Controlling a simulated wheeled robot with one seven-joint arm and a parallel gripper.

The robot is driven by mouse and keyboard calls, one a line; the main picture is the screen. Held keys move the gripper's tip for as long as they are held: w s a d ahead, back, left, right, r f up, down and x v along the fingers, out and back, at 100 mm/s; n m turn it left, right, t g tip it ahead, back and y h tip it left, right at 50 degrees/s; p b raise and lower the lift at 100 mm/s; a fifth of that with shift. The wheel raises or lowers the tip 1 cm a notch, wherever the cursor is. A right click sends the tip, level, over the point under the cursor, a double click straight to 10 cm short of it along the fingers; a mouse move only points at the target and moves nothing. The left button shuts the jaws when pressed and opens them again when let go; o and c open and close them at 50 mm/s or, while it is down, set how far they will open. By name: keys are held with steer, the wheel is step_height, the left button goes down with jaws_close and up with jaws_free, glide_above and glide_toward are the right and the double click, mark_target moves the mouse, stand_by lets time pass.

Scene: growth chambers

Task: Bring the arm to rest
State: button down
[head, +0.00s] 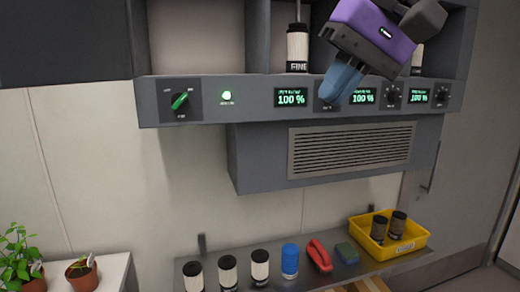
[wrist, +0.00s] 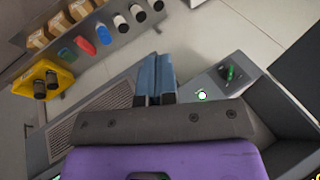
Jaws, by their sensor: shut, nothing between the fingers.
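My gripper (head: 342,82) has a purple body and blue fingers. In the head view it hangs in front of the grey control panel (head: 258,115), at the upper right, with its fingers over the panel between two displays. The fingers are shut and hold nothing. In the wrist view the blue fingers (wrist: 156,75) lie side by side, pointing away over the panel's edge. I cannot tell whether the fingertips touch the panel. One knob (head: 325,106) is mostly hidden behind the fingers. The displays (head: 291,97) read 100 %, and a green light (head: 227,96) glows on the left.
Below is a shelf (head: 320,279) with several dark and white jars, a blue jar (head: 290,260), a red item (head: 319,255) and a yellow bin (head: 410,243) holding two dark jars. A vent housing (head: 240,170) juts out under the panel. Potted plants (head: 82,275) stand at lower left. Bare wall lies left of the housing.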

steer(key=s+d+f+m+t+h, duration=0.1)
steer(key=s+d+f+h, duration=0.2)
steer(key=d+f, duration=0.5)
steer(key=s+d+f+t+h, duration=0.2)
steer(key=s+d+f, duration=0.2)
steer(key=d+f, duration=0.5)
steer(key=d, duration=0.3)
steer(key=shift+d+m+h, duration=0.4)
